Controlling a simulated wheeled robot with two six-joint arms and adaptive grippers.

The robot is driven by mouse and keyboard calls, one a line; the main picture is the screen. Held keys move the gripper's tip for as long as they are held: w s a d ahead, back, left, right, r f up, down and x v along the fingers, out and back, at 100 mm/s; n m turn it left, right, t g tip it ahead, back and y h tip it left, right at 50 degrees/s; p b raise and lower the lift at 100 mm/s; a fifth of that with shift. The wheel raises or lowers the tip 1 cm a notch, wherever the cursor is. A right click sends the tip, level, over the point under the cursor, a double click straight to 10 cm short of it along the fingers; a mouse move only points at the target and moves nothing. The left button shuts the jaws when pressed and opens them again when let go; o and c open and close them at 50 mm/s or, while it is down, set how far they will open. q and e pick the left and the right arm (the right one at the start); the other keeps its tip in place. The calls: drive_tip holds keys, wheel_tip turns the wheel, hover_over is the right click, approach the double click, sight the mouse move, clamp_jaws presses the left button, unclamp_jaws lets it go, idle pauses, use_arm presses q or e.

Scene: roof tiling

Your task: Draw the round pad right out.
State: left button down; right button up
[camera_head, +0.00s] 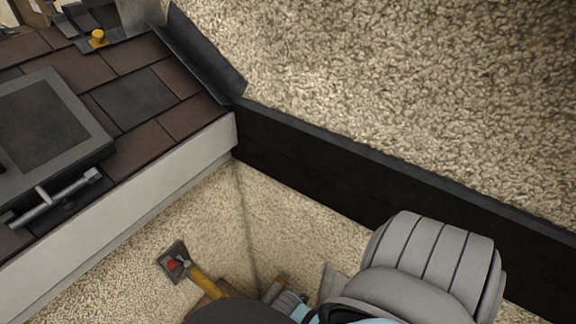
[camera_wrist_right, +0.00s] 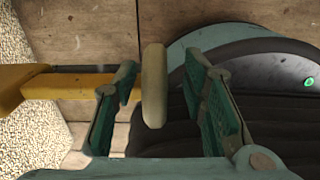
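The round pad (camera_wrist_right: 154,86) shows nearly edge-on in the right wrist view, as a pale tan disc. It stands at the right-hand end of a yellow bar (camera_wrist_right: 65,86); the left finger hides part of the bar near the pad. My right gripper (camera_wrist_right: 162,92) is open, with one green-padded finger on each side of the pad and a visible gap to each. In the head view the yellow bar (camera_head: 207,283) runs down from a grey plate with a red knob (camera_head: 172,263); the pad cannot be made out there. My left gripper is in neither view.
A tiled roof (camera_head: 135,95) with a grey-framed hatch (camera_head: 75,95) lies at the left. A dark board (camera_head: 330,165) runs along the rough wall (camera_head: 430,80). Wooden planks (camera_wrist_right: 85,35) lie behind the pad in the wrist view.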

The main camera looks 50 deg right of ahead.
wheel_tip(320, 180, up, 7)
drive_tip(key=shift+s+r, duration=0.1)
drive_tip(key=shift+r, duration=0.05)
idle(0.4)
